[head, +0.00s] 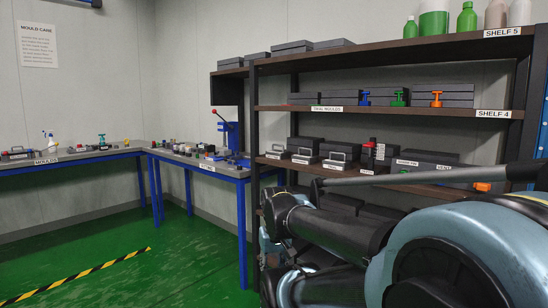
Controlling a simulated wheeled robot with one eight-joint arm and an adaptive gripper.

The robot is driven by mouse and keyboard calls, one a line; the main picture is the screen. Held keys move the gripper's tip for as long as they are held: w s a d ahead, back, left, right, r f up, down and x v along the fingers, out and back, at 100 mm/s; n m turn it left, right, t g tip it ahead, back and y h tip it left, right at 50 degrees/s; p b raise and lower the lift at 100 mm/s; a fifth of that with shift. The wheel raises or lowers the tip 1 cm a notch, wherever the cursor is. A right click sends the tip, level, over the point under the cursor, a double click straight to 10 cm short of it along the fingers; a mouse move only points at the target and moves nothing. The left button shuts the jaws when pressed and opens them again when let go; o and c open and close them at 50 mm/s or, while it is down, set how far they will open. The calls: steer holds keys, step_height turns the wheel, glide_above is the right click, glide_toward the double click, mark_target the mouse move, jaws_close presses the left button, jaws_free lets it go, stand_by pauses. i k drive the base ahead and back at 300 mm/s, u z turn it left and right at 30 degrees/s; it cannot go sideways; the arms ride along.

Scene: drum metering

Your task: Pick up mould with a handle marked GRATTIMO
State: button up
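Several grey moulds with loop handles stand in a row on the middle shelf of the dark rack, among them a left one (305,155) and a right one (338,160). Small white labels sit along the shelf edge below them, too small to read. I cannot tell which mould is marked GRATTIMO. My arm's blue-grey and dark links fill the lower right and cover part of the lower rack. I cannot make out my gripper's fingers in this view.
The dark rack (257,130) holds grey blocks, some with blue, green and orange clamps, and bottles on top. Blue-framed benches (200,168) run along the left and back walls, one carrying a blue press (232,140). The green floor (165,250) at left is clear, with yellow-black tape (80,275).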

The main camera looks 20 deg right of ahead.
mark_target(276, 154)
steer(key=u, duration=0.4)
steer(key=i, duration=1.15)
